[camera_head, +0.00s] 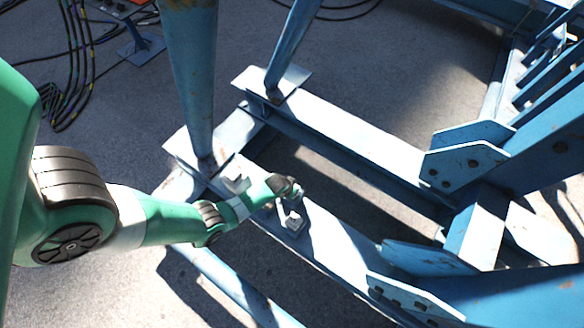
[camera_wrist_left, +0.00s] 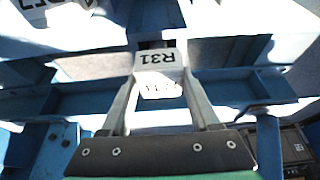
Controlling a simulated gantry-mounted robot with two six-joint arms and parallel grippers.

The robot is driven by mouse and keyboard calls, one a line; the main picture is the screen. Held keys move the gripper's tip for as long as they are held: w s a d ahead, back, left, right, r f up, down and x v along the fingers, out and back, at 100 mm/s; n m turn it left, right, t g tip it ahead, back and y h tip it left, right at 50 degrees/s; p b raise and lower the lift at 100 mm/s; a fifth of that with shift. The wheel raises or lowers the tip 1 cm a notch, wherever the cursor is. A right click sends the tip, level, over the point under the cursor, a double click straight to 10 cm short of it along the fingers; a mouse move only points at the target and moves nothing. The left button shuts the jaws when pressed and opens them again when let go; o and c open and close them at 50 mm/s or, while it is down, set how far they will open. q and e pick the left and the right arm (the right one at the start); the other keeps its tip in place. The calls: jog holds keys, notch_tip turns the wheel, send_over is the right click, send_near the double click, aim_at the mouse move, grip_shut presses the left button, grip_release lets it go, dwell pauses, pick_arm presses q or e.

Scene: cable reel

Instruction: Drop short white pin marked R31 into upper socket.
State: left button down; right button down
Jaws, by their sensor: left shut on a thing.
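The short white pin (camera_wrist_left: 158,58) marked R31 is between the fingers of my left gripper (camera_wrist_left: 160,85) in the left wrist view, its label upside down. The gripper is shut on it, with one finger on each side. In the head view my left gripper (camera_head: 288,188) is over the blue beam, near its left part. A small white block (camera_head: 293,221) shows just below the gripper there; I cannot tell whether it is the held pin or another piece. I cannot make out the upper socket. My right gripper is not in view.
Another white block (camera_head: 235,180) is on the beam beside my left forearm. A further white labelled piece (camera_wrist_left: 45,12) is at the top left of the wrist view. Blue posts (camera_head: 190,80) rise close behind the arm, and bracket plates (camera_head: 465,165) with holes stand to the right.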

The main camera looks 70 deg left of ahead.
pick_arm(q)
jog(key=shift+f, duration=0.6)
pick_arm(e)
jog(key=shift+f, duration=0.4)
pick_arm(q)
jog(key=shift+w, duration=0.1)
jog(key=shift+f, duration=0.2)
jog(key=c, duration=0.6)
grip_release()
jog(key=shift+f, duration=0.1)
jog(key=o, duration=0.5)
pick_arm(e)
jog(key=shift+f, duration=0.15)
pick_arm(q)
jog(key=p+v, duration=0.7)
jog(key=v, duration=0.4)
jog(key=shift+d+r+p, duration=0.1)
jog(key=shift+r+p, duration=0.2)
jog(key=shift+r, duration=0.1)
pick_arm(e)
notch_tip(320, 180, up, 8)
